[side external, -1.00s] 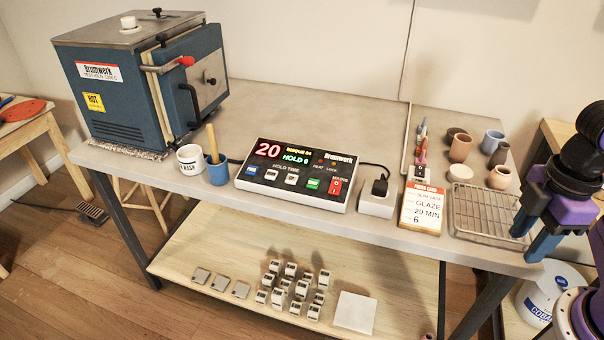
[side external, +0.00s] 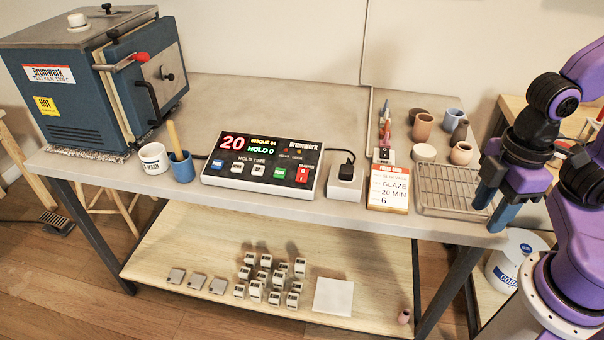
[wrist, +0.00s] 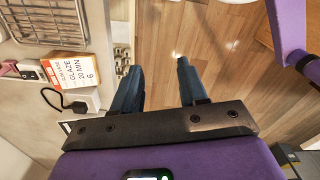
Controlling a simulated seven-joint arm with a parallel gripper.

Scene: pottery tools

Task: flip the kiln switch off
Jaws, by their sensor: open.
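The kiln controller (side external: 262,165) lies on the bench, its display lit with a red 20, BISQUE 04 and HOLD 0. A red rocker switch (side external: 303,174) sits at its right end; its exact tilt is too small to tell. The blue kiln (side external: 95,85) stands at the far left with its door closed. My gripper (side external: 492,207) is open and empty at the bench's right front corner, beside the wire rack and well right of the switch. Its two blue fingers also show apart in the wrist view (wrist: 157,78), with wooden floor between them.
A white socket box with a black plug (side external: 346,172), a firing card (side external: 390,188) and the wire rack (side external: 450,188) lie between switch and gripper. Small pots (side external: 423,126) stand behind. A mug (side external: 154,158) and blue cup (side external: 182,168) stand left of the controller.

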